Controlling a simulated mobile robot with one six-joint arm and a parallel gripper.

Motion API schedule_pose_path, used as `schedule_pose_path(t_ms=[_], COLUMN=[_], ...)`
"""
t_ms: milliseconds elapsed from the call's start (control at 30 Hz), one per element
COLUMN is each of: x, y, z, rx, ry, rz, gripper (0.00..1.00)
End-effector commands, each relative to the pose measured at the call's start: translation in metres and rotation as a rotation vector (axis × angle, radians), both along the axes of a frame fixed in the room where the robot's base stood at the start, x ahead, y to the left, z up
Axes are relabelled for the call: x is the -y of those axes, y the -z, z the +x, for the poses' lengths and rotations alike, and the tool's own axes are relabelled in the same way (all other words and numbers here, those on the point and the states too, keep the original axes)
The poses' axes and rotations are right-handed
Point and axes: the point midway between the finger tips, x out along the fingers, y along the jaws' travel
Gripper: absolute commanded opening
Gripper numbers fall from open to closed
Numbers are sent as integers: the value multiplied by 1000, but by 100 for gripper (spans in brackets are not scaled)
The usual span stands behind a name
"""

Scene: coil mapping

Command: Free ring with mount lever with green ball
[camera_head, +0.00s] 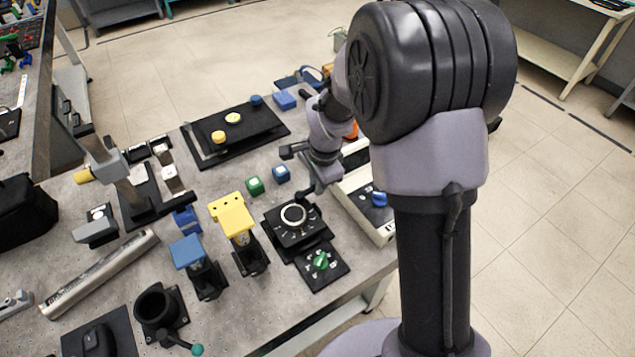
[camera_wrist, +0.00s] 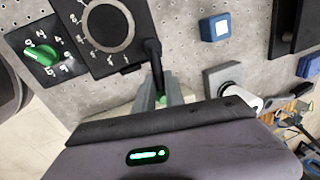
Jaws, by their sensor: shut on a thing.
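A black square mount (camera_head: 283,236) with a round ring (camera_head: 293,216) and white scale marks lies near the table's right edge. The mount's plate (camera_wrist: 83,58) and ring (camera_wrist: 134,32) also show at the top of the wrist view. A black lever (camera_wrist: 152,52) stands at the plate's corner and runs down between my fingers. A bit of green ball (camera_wrist: 162,99) shows between them, the rest hidden. My gripper (camera_wrist: 160,92) is shut on this lever at its green ball. In the head view my gripper (camera_head: 317,188) is at the mount's far right corner, its fingertips hard to make out.
A green knob (camera_head: 321,261) on a numbered plate sits beside the mount. Green (camera_head: 255,186) and blue (camera_head: 281,174) cubes, a yellow-topped stand (camera_head: 234,217) and a white box (camera_head: 367,213) are close by. A black cup mount (camera_head: 157,305) with a teal-ball lever (camera_head: 197,350) stands at the front.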

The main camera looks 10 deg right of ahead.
Motion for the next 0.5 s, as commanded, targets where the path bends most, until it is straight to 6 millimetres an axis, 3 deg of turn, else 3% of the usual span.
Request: schedule_pose_path(t_ms=[267, 500], x=[-1, -3], y=[-1, -1], z=[5, 13], rx=[1, 0], ry=[-86, -273], rz=[0, 1], gripper=[0, 0])
